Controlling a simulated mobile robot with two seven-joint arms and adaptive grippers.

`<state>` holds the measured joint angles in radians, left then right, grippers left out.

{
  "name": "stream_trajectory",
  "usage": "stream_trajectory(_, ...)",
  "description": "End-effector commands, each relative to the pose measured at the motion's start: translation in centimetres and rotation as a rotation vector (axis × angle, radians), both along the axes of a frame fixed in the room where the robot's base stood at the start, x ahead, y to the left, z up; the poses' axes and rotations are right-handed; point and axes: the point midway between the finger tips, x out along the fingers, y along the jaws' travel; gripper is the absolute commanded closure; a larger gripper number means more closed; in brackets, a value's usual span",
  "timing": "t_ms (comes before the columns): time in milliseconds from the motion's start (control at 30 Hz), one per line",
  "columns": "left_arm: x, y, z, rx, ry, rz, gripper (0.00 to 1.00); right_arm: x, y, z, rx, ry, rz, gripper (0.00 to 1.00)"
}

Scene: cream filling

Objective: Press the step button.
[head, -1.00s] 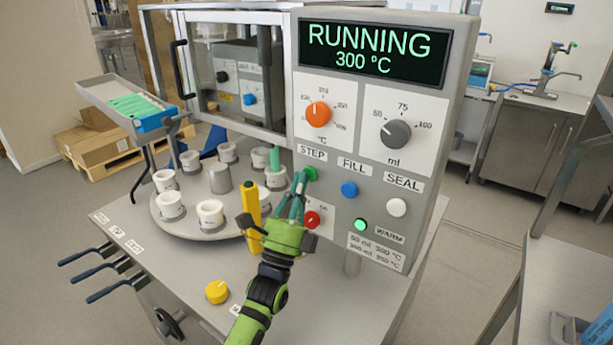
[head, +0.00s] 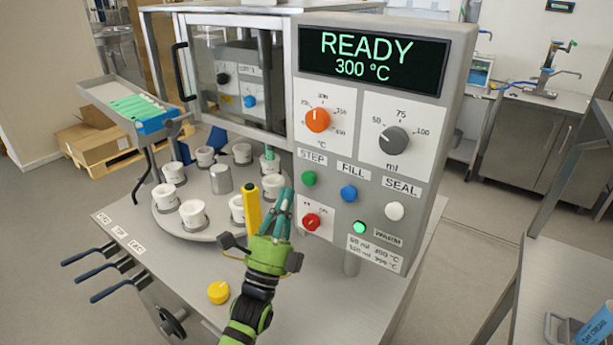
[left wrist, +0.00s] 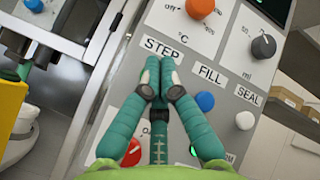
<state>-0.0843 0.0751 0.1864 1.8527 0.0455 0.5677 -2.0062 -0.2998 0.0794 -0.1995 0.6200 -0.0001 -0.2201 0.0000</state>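The green step button (head: 308,178) is on the grey control panel, under the STEP label (head: 312,157). My left gripper (head: 284,193) is shut and empty, with its teal fingertips below and left of the button, apart from it in the head view. In the left wrist view, the fingertips (left wrist: 160,62) are together just below the STEP label (left wrist: 164,48) and hide the button. The display (head: 360,58) reads READY, 300 °C. My right gripper is not in view.
The blue fill button (head: 348,193), white seal button (head: 394,211) and red knob (head: 311,222) are close by. A yellow post (head: 252,210) stands left of my fingers. A round turntable (head: 172,224) carries several white cups. A yellow button (head: 218,292) is on the worktop.

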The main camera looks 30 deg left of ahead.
Motion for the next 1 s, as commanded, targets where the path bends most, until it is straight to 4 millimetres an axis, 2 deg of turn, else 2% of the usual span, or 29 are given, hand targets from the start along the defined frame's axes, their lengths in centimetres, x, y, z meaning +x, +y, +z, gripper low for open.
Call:
stream_trajectory(100,-1.2,0.1,0.1,0.001,0.001,0.0,1.0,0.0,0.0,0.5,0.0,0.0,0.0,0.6)
stream_trajectory(267,-1.9,0.1,0.0,0.001,0.001,-0.001,1.0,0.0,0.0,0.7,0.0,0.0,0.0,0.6)
stream_trajectory(1000,-1.9,0.1,0.0,0.0,0.0,0.0,1.0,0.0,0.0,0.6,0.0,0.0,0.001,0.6)
